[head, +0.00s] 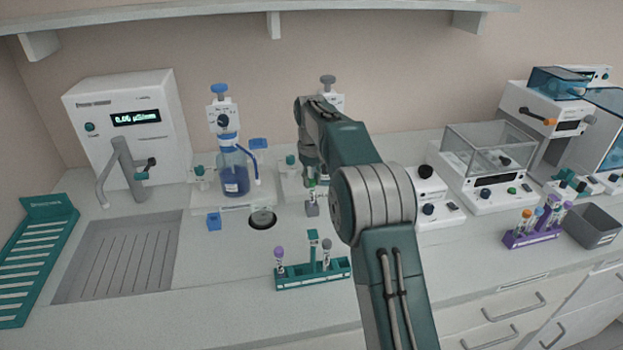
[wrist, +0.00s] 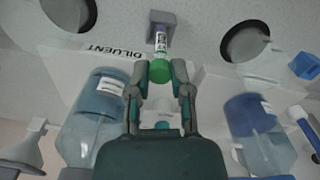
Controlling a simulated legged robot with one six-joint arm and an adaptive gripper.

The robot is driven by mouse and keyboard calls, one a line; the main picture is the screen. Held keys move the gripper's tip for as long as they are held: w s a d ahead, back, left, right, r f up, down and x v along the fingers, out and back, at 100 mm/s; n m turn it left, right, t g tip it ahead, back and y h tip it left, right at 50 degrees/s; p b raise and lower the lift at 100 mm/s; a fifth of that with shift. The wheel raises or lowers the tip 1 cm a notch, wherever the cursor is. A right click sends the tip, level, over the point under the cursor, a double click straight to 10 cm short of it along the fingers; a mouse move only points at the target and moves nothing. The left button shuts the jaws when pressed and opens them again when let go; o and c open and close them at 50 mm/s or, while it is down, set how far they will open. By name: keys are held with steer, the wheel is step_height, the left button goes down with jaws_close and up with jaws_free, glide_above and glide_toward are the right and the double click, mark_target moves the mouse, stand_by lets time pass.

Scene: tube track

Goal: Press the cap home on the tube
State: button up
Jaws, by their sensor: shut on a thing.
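A green cap (wrist: 160,72) sits between the fingertips of my gripper (wrist: 161,76), which is shut on it. I cannot tell how far the cap is down on the tube. The tube's other end is at a small grey block (wrist: 160,18). In the head view, my gripper (head: 312,175) points down over the upright tube (head: 311,195), which stands in the grey block (head: 312,209) on the counter.
A teal rack (head: 330,272) with a few tubes stands in front. Dispenser bottles, one a blue bottle (head: 233,172), stand behind and left. A round hole (head: 263,220) opens in the counter. A purple rack (head: 530,236) and grey bin (head: 593,228) are right.

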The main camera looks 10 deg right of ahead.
steer(key=o, duration=0.7)
steer(key=shift+o, duration=0.2)
steer(key=shift+r, duration=0.1)
step_height(320, 180, up, 12)
stand_by(0.6)
steer(key=shift+a, duration=0.1)
stand_by(0.4)
